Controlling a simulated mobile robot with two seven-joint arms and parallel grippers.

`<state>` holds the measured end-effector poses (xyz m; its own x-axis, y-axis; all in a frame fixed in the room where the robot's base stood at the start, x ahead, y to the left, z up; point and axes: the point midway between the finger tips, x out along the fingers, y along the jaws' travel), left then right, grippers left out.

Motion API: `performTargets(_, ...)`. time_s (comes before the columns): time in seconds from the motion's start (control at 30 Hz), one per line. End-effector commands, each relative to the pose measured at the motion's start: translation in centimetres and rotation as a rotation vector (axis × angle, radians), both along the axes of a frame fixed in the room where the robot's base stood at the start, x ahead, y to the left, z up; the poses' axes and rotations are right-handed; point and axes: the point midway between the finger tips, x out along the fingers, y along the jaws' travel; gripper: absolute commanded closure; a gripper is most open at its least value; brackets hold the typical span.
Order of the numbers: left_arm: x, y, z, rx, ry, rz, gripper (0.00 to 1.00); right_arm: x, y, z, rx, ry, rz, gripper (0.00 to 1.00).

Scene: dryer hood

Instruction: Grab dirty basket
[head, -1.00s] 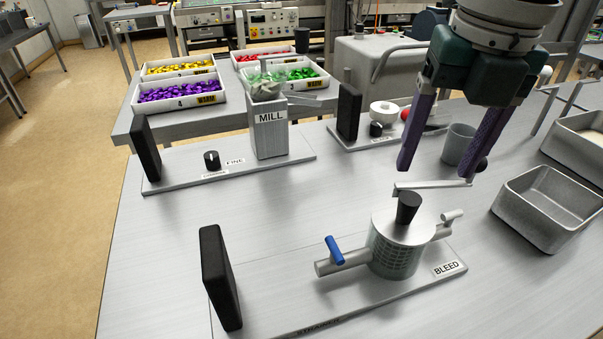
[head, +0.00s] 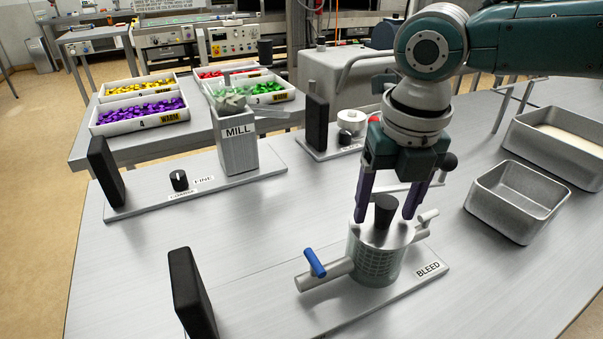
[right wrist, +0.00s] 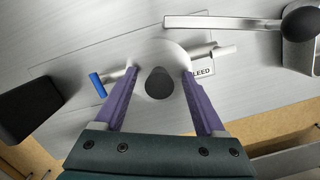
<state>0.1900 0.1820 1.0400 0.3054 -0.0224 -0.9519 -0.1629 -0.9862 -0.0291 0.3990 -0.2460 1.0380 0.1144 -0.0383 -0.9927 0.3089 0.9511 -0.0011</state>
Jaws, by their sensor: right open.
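A mesh-patterned cylinder (head: 374,266), which looks like the basket, shows in the grey filter housing on the plate marked BLEED. Its pale round lid has a black tapered knob (head: 384,212) standing upright on top. My right gripper (head: 385,219) points down over the lid, open, with one purple finger on each side of the knob. In the right wrist view the black knob (right wrist: 159,84) lies between the two spread fingers, with a gap on both sides. Whether the fingertips touch the lid I cannot tell. My left gripper is not in view.
A blue-handled valve (head: 315,263) sticks out left of the housing. A black upright panel (head: 191,296) stands at front left. The mill (head: 238,150) is behind left. An empty metal bin (head: 516,199) stands to the right. The table between is clear.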

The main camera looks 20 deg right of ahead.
Motion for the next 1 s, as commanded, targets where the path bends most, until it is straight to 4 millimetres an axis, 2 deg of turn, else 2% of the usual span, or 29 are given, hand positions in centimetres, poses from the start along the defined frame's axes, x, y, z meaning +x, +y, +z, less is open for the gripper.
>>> performTargets(0.17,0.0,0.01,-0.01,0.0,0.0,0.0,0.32,0.0,0.02,-0.01,0.0,0.0,0.0,0.28)
performTargets(0.8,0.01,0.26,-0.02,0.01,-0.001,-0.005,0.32,-0.01,0.01,0.04,0.0,0.0,0.0,1.0)
performTargets(1.0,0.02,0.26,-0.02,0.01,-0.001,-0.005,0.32,0.0,0.02,0.05,0.0,0.0,0.0,1.0)
